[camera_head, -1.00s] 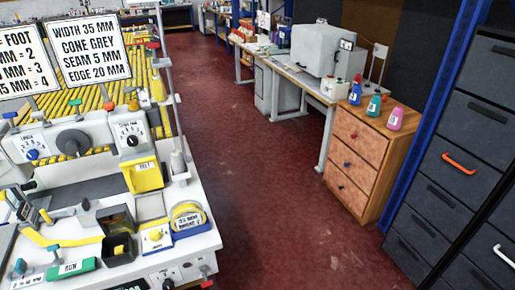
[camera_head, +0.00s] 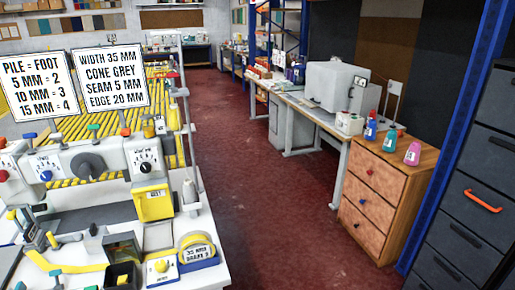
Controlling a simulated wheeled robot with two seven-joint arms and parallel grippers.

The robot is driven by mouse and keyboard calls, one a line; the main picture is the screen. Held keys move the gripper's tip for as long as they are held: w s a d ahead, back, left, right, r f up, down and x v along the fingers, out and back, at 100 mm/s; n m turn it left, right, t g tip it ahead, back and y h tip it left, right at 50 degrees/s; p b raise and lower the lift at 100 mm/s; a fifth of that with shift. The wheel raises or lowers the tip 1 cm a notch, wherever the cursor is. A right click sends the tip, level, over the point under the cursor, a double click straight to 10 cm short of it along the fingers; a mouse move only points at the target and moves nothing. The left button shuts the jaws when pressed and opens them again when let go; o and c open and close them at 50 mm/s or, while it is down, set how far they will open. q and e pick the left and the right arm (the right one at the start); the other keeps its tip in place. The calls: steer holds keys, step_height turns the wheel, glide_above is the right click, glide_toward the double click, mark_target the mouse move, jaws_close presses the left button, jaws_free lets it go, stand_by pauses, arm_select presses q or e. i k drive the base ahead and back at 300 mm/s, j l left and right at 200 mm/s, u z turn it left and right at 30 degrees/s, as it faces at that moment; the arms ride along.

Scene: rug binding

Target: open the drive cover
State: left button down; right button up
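The sewing machine (camera_head: 100,158) stands on the white bench at the left. A yellow box-like cover (camera_head: 153,204) with a small label hangs on its right end, below a dial (camera_head: 146,155). It looks shut; I cannot tell for certain that it is the drive cover. A large dark handwheel (camera_head: 88,166) is left of the dial. Neither of my grippers is in view.
A yellow tape roll (camera_head: 195,245), a black open box (camera_head: 122,247) and a white thread cone (camera_head: 189,191) are on the bench. Two signs (camera_head: 112,78) stand above the machine. Clear red floor (camera_head: 265,220) separates the bench from a wooden drawer cabinet (camera_head: 385,195).

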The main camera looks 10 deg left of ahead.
mark_target(153, 202)
steer(key=u, duration=1.25)
